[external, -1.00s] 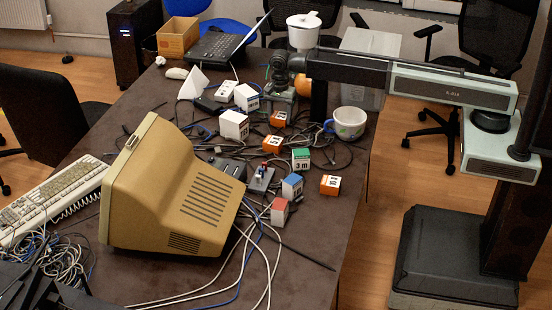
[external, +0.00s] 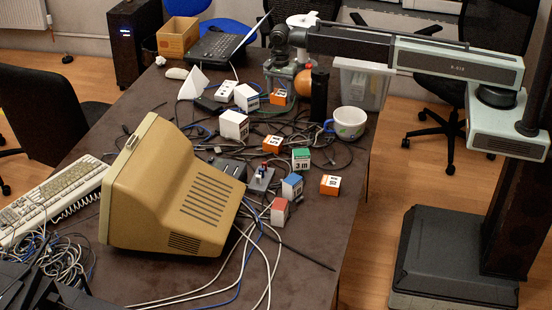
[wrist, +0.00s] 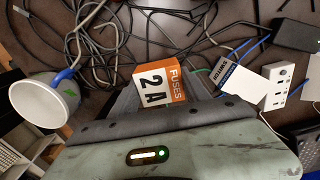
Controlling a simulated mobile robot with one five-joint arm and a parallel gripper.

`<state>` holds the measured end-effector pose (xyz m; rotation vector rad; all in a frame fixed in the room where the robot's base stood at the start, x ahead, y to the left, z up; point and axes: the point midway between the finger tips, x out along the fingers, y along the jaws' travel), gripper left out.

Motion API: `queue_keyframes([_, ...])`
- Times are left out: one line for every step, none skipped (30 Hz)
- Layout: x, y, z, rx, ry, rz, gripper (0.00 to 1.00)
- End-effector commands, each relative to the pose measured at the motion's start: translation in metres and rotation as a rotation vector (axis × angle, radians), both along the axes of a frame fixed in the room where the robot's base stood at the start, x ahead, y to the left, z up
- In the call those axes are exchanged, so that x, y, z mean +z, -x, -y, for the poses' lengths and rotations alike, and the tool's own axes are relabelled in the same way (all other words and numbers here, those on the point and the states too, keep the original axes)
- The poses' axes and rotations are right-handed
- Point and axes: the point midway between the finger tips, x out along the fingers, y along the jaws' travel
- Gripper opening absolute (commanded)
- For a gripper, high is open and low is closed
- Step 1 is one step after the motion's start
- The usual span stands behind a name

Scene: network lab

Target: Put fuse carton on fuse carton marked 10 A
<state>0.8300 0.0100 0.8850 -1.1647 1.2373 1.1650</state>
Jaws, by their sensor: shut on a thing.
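My gripper (external: 280,90) is shut on an orange and white fuse carton (external: 278,98) and holds it above the far part of the table. In the wrist view this fuse carton (wrist: 158,84) reads "FUSES 2 A" and sits between the jaws. Two more orange and white cartons stand on the table: one (external: 272,144) near the middle among cables, one (external: 331,185) near the right edge. Their marks are too small to read surely, so I cannot tell which is the 10 A one. Both tops look bare.
A white and blue mug (external: 349,122) stands near the right edge. Green (external: 300,158), blue (external: 292,186) and red-topped (external: 279,212) cartons stand close to the orange ones. White cartons (external: 234,125) and loose cables lie to the left, beside a beige monitor (external: 175,190).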

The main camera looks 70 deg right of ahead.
Motion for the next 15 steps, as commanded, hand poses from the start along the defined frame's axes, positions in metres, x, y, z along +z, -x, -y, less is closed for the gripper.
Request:
queue_keyframes([0.0, 0.0, 0.0, -0.013, 0.0, 0.0, 0.1])
queue_keyframes([0.0, 0.0, 0.0, -0.029, 0.0, 0.0, 0.1])
queue_keyframes([0.0, 0.0, 0.0, -0.056, 0.0, 0.0, 0.1])
queue_keyframes([0.0, 0.003, 0.0, -0.082, 0.0, 0.0, 0.1])
queue_keyframes([0.0, 0.009, 0.0, -0.112, 0.0, 0.0, 0.1])
queue_keyframes([0.0, 0.018, 0.0, -0.151, 0.0, 0.0, 0.1])
queue_keyframes([0.0, 0.024, 0.0, -0.177, 0.0, 0.0, 0.1])
queue_keyframes([0.0, 0.031, -0.003, -0.199, 0.0, 0.0, 0.1])
queue_keyframes([0.001, 0.04, -0.01, -0.221, 0.0, 0.0, 0.1])
queue_keyframes([0.002, 0.046, -0.016, -0.235, 0.0, 0.0, 0.1])
queue_keyframes([0.002, 0.051, -0.024, -0.243, 0.0, 0.0, 0.1])
queue_keyframes([0.003, 0.059, -0.034, -0.251, 0.0, 0.0, 0.1])
queue_keyframes([0.003, 0.064, -0.041, -0.258, 0.0, 0.0, 0.1])
queue_keyframes([0.004, 0.071, -0.051, -0.259, 0.0, 0.0, 0.1])
queue_keyframes([0.005, 0.079, -0.063, -0.263, 0.0, 0.0, 0.1])
